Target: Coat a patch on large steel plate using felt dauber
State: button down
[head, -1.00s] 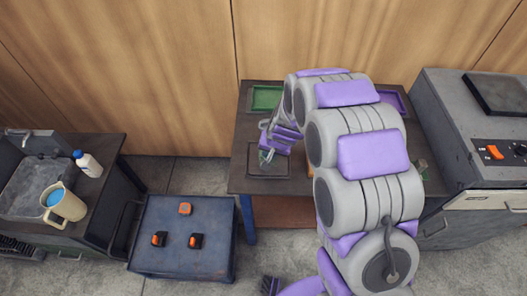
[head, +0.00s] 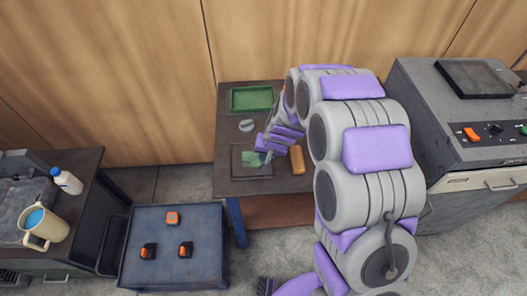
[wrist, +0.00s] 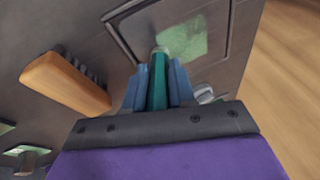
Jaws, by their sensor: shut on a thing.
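The large steel plate (head: 240,170) is a dark square on the workbench in the head view, and it also shows in the wrist view (wrist: 218,58). A green patch (head: 254,159) lies on it; in the wrist view the patch (wrist: 186,38) looks glossy and pale green. My gripper (wrist: 158,84) is shut on the green handle of the felt dauber (wrist: 157,92). The dauber's pale end is beside the patch, over the plate; I cannot tell whether it touches. In the head view my gripper (head: 268,150) hides most of the dauber.
A wooden-handled brush (head: 297,160) lies right of the plate. A green tray (head: 251,99) and a round grey item (head: 246,125) are behind it. A blue cart (head: 150,262) with several orange-and-black items stands at left. A grey machine (head: 440,120) stands at right.

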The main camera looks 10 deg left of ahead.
jog(key=shift+s+a+r+p, duration=0.1)
jog(key=shift+s+a+p, duration=0.15)
jog(key=shift+a, duration=0.65)
jog(key=shift+s+a+p, duration=0.2)
jog(key=shift+a+p, duration=0.2)
jog(key=shift+a, duration=0.45)
jog(key=shift+s+a+r+p, duration=0.1)
jog(key=shift+s+a+p, duration=0.15)
jog(key=shift+a, duration=0.65)
jog(key=shift+s+a+f+p, duration=0.1)
jog(key=shift+a+p, duration=0.1)
jog(key=shift+a, duration=0.35)
jog(key=shift+s+a+f+p, duration=0.1)
jog(key=shift+a+p, duration=0.05)
jog(key=shift+a, duration=0.35)
jog(key=shift+r, duration=0.15)
jog(key=shift+r+p, duration=1.45)
jog(key=shift+r, duration=1.45)
notch_tip(320, 180, up, 3)
jog(key=shift+p, duration=0.7)
jog(key=shift+w+d, duration=0.1)
